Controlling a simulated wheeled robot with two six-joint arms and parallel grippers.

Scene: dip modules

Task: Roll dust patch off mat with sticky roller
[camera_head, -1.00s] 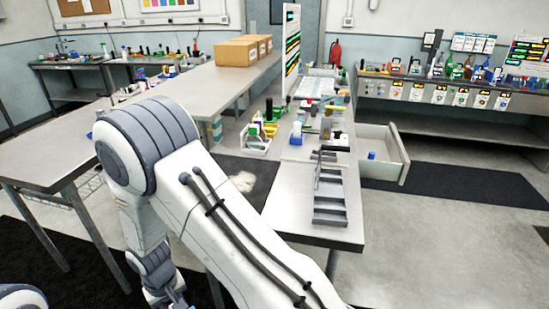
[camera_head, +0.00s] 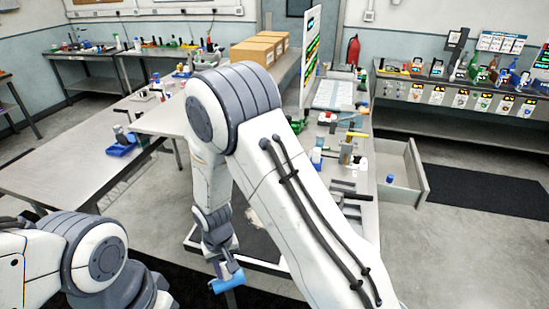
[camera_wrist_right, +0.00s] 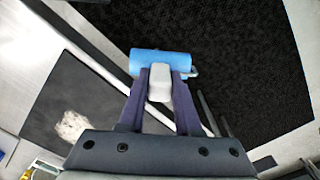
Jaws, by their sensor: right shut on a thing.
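A sticky roller with a blue cylinder (camera_head: 228,282) is in my right gripper (camera_head: 219,264). In the right wrist view, the two dark fingers (camera_wrist_right: 162,82) are shut on its pale grey handle, with the blue roller (camera_wrist_right: 160,64) beyond the tips. A pale, fuzzy dust patch (camera_wrist_right: 71,125) lies on a dark grey mat (camera_wrist_right: 42,105). In the head view, my right arm partly hides the dust patch (camera_head: 254,218) and the mat (camera_head: 262,243). The roller is off to the side of the mat, apart from the dust. My left arm shows at lower left, its gripper out of view.
A black floor mat (camera_wrist_right: 240,60) lies below the roller. A steel table (camera_head: 75,182) with a blue bin (camera_head: 121,150) stands at left. An open drawer (camera_head: 405,175) juts out at right, beside a crowded bench. Cardboard boxes (camera_head: 255,50) sit farther back.

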